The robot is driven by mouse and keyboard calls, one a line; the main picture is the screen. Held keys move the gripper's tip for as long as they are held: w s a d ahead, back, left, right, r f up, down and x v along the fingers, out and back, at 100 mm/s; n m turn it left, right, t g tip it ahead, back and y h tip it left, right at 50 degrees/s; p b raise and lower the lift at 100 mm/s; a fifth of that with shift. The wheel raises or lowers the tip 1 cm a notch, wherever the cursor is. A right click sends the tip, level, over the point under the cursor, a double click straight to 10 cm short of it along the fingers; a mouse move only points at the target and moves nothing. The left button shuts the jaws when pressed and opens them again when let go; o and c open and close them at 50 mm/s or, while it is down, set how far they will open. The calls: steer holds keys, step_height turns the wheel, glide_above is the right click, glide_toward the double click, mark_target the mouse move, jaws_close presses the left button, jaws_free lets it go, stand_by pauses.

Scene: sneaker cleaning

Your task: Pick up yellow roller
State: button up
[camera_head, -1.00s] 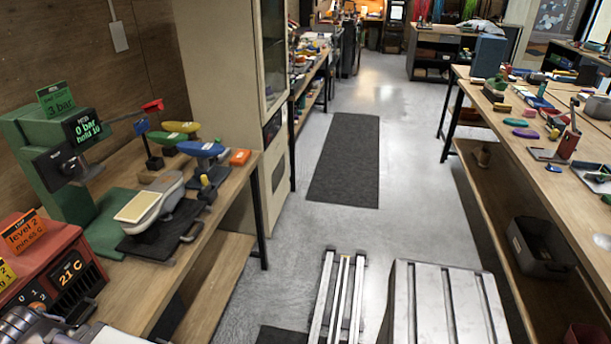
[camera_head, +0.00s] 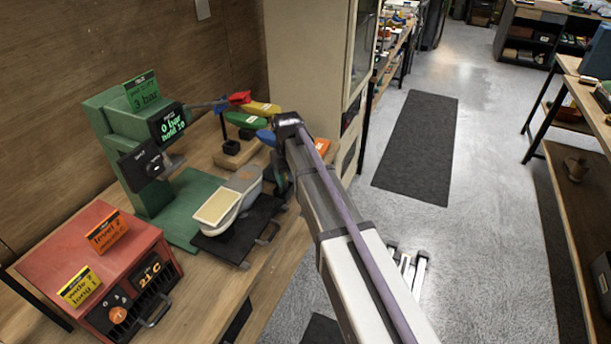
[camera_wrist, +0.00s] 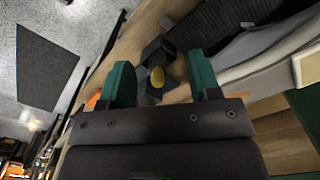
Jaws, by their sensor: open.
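The yellow roller (camera_wrist: 157,77) shows its rounded yellow end in the wrist view, beside dark block-like parts (camera_wrist: 158,48) of what looks like its stand. My gripper (camera_wrist: 160,62) has two green fingers spread wide, and the roller appears between them in the picture. No contact with either finger shows, and I cannot tell the depth between them. In the head view my arm reaches over the left bench and hides the roller; the fingers cannot be made out there.
A sneaker (camera_head: 228,204) lies on a dark plate beside the green press (camera_head: 150,160). Blue, green and yellow pieces on a stand (camera_head: 234,155) are behind. The red heater box (camera_head: 95,265) is at front left.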

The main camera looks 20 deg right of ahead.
steer(key=shift+n, duration=0.9)
steer(key=w, duration=0.3)
steer(key=w+r+p, duration=0.1)
steer(key=w, duration=0.3)
steer(key=w+r, duration=0.1)
steer(key=w, duration=0.2)
steer(key=shift+w+r, duration=0.15)
steer(key=shift+r, duration=0.05)
steer(key=shift+f, duration=0.4)
step_height(320, 180, down, 11)
steer(key=b, duration=1.1)
steer(key=shift+r, duration=0.45)
steer(key=c, duration=1)
